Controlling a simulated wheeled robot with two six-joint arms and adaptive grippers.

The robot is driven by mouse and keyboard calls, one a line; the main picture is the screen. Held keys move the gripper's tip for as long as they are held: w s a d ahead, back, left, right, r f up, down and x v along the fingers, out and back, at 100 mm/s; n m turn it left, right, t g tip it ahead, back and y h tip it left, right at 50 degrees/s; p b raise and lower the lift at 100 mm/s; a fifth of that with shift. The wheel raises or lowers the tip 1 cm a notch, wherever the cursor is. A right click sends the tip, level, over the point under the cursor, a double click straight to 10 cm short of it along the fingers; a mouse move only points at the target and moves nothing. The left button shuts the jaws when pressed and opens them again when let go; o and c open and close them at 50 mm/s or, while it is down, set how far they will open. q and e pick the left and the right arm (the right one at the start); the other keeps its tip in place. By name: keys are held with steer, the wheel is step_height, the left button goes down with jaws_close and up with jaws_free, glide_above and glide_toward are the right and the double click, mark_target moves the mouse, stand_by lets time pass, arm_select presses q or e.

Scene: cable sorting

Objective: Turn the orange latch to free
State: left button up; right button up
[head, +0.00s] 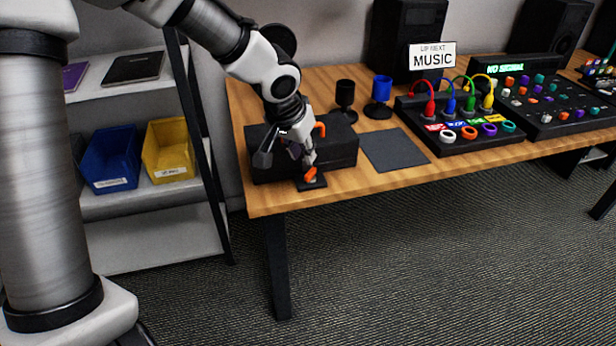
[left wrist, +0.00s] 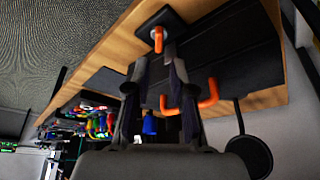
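The orange latch (head: 310,174) sits on a small black plate (head: 314,184) at the table's front edge, in front of a black box. In the left wrist view the latch (left wrist: 157,40) shows just beyond the fingertips. My left gripper (head: 288,160) is low over the front of the box, close to the latch. Its fingers (left wrist: 157,68) are spread with a gap between them, and they hold nothing that I can see. I cannot tell whether a finger touches the latch. My right gripper is in neither view.
The black box (head: 340,150) has an orange handle (head: 321,128), partly behind my gripper. A dark mat (head: 394,150), a black cup (head: 345,95) and a blue cup (head: 382,90) are to its right. A cable panel (head: 460,135) stands farther right. Shelves with bins stand left.

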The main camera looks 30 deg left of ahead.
mark_target(310, 172)
arm_select(q)
steer(key=b+x, duration=0.1)
steer(key=x, duration=0.6)
steer(key=shift+f, duration=0.15)
steer(key=shift+d, duration=0.1)
jaws_close()
